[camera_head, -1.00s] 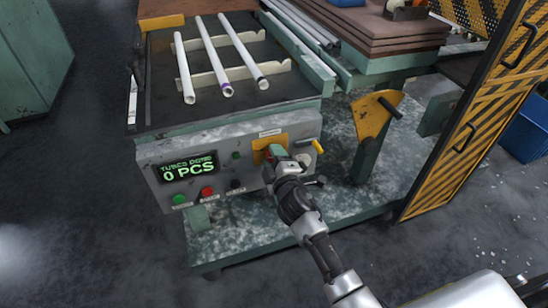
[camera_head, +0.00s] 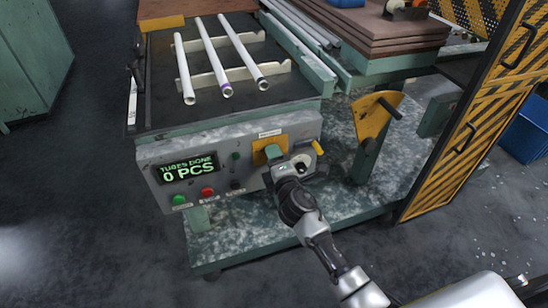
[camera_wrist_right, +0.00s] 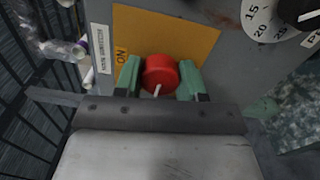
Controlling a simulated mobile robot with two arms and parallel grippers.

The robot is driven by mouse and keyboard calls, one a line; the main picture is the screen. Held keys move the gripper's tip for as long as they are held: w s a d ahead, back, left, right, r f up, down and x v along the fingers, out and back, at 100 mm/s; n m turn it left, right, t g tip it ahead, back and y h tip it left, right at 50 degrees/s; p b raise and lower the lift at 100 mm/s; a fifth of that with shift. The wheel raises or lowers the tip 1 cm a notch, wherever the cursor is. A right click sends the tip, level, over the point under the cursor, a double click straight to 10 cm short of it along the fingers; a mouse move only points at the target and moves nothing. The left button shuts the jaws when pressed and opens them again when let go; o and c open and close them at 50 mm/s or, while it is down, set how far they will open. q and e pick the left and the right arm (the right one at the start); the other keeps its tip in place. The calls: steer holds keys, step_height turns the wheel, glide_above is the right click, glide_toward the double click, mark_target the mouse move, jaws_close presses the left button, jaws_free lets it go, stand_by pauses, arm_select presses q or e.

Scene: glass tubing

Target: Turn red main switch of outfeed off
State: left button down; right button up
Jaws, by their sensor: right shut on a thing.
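The red main switch (camera_wrist_right: 160,75) is a round red knob with a white mark, on an orange plate (camera_wrist_right: 190,30) lettered ON. In the right wrist view its white mark points down toward my gripper. My right gripper (camera_wrist_right: 160,80) has its two green fingers on either side of the knob, shut on it. In the head view my right gripper (camera_head: 274,156) is at the orange plate (camera_head: 261,157) on the front of the grey control panel (camera_head: 222,147) and hides the knob. My left gripper is not in view.
The panel has a display (camera_head: 189,167) reading 0 PCS, a green button (camera_head: 179,200), a red button (camera_head: 207,192) and a yellow-handled control (camera_head: 317,147) just right of my gripper. White tubes (camera_head: 213,60) lie on the rack above. A striped door (camera_head: 470,110) stands at right.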

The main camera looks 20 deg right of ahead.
steer(key=shift+a, duration=0.1)
steer(key=o, duration=0.9)
steer(key=shift+s, duration=0.1)
steer(key=s, duration=1)
steer(key=shift+s+d+f, duration=0.2)
steer(key=shift+s, duration=0.15)
